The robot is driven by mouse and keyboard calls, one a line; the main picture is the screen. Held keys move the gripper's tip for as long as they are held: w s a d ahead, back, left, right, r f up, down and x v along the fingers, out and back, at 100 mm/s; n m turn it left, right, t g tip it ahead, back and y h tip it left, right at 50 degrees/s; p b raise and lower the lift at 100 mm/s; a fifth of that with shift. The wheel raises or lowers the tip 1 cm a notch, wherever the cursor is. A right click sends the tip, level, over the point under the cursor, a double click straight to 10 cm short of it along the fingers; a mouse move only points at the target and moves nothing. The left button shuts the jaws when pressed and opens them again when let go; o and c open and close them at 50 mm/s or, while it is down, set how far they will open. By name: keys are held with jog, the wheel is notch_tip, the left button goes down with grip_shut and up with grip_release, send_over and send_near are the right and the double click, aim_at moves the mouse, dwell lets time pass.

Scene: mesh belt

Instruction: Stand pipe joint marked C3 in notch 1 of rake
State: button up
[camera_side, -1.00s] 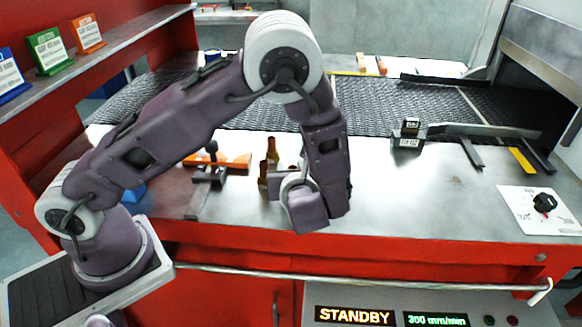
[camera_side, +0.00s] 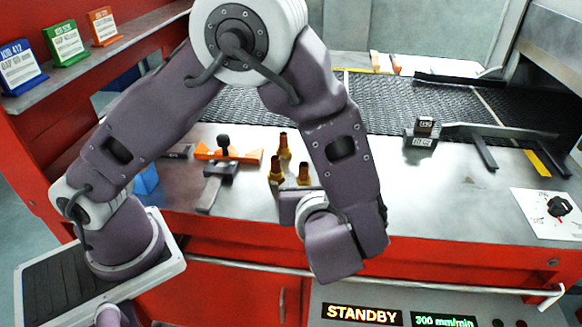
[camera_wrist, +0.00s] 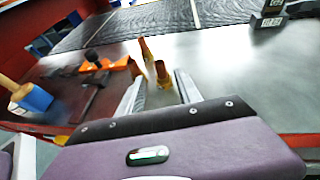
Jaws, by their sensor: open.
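Three brown, bottle-like pieces, apparently the pipe joints, stand upright in a close group: a back one (camera_side: 284,150), a left one (camera_side: 275,172) and a right one (camera_side: 303,173). No C3 mark is readable. A dark rail with fingers (camera_side: 483,152), one yellow (camera_side: 538,163), lies at the right by the belt and looks like the rake; notch numbers are not readable. My gripper (camera_wrist: 160,86) is open and empty, its fingers pointing toward the brown pieces. In the wrist view one piece (camera_wrist: 162,72) shows between and beyond the fingertips, another (camera_wrist: 145,48) behind it.
Stacked dark labelled blocks (camera_side: 421,134) stand near the mesh belt (camera_side: 395,105). The metal table between is clear. A blue block (camera_side: 146,180) is at the left.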

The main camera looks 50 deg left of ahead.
jog(key=s+a+r+n+g+h, duration=0.2)
jog(key=s+a+r+n+h, duration=0.1)
jog(key=s+n, duration=0.4)
jog(key=s+a+r+n+g+h, duration=0.3)
jog(key=s+r+n+h, duration=0.2)
jog(key=n, duration=0.7)
jog(key=s+r, duration=0.2)
jog(key=s, duration=0.1)
jog(key=shift+s+a+r, duration=0.25)
jog(key=shift+a+r, duration=0.05)
jog(key=shift+a, duration=0.1)
jog(key=shift+o, duration=0.5)
jog(key=d+r+n+t+h, duration=0.1)
jog(key=n, duration=0.1)
jog(key=s+d+r+n+t+h, duration=0.1)
jog(key=n, duration=0.1)
jog(key=s+d+r+n+t+h, duration=0.1)
jog(key=shift+r+n, duration=0.15)
jog(key=shift+n, duration=0.25)
